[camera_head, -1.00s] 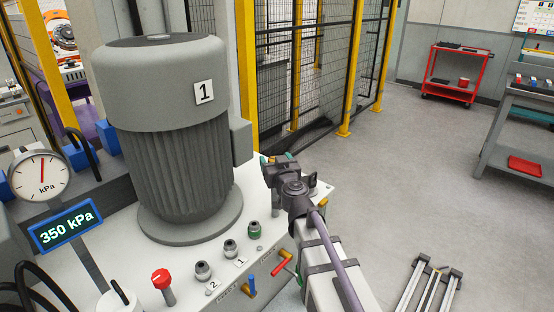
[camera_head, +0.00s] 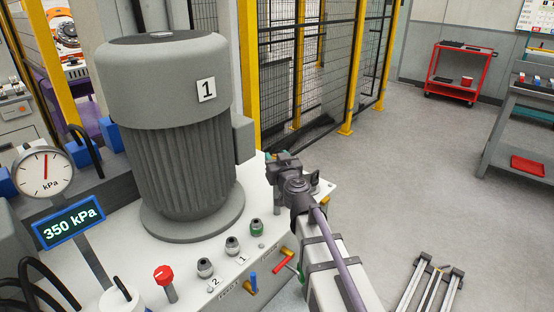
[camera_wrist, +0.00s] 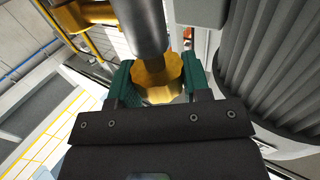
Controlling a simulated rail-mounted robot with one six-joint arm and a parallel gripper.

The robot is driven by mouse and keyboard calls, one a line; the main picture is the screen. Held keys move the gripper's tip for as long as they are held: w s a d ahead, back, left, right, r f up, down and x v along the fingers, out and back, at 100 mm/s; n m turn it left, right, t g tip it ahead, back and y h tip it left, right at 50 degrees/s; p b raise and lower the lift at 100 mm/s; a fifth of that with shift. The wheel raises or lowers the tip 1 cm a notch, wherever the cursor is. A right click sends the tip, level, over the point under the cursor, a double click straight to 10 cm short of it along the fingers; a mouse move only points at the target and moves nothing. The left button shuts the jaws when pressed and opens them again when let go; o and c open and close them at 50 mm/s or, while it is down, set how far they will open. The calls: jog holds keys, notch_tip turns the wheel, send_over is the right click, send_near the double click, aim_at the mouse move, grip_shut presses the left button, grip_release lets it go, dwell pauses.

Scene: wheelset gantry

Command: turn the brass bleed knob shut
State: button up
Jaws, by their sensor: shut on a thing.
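The brass bleed knob (camera_wrist: 158,80) shows in the wrist view, a faceted golden piece around the lower end of a grey cylinder (camera_wrist: 142,25). My gripper (camera_wrist: 157,86) has its two green fingers on either side of the knob and is shut on it. In the head view my gripper (camera_head: 290,170) is at the right end of the white unit top, beside the grey motor marked 1 (camera_head: 170,130). The knob is hidden there by my gripper and arm. A dial gauge (camera_head: 45,172) and a blue-framed display reading 350 kPa (camera_head: 70,222) stand at the left.
A red knob (camera_head: 165,276), several small round fittings and blue and red levers (camera_head: 283,260) sit along the unit's front. The motor is close to my gripper's left. A yellow-posted mesh fence (camera_head: 300,70) stands behind. The floor at right is largely open.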

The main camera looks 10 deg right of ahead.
jog(key=shift+n+y, duration=0.3)
jog(key=shift+y, duration=0.2)
jog(key=n+y, duration=0.1)
jog(key=y, duration=0.1)
jog(key=n+g+y, duration=0.1)
jog(key=n+y, duration=0.1)
jog(key=y, duration=0.1)
jog(key=shift+w+d+n+g, duration=0.1)
jog(key=shift+n+g, duration=0.2)
jog(key=n+g+y, duration=0.4)
jog(key=y, duration=0.2)
jog(key=shift+n, duration=0.3)
jog(key=n+g+y, duration=0.1)
jog(key=n+g, duration=0.1)
jog(key=g, duration=0.1)
jog(key=n+g+y, duration=0.2)
jog(key=g, duration=0.1)
jog(key=shift+y, duration=0.3)
jog(key=shift+n+g+y, duration=0.5)
jog(key=shift+n+g, duration=0.8)
jog(key=shift+g, duration=0.8)
jog(key=o, duration=0.9)
jog(key=shift+o, duration=0.2)
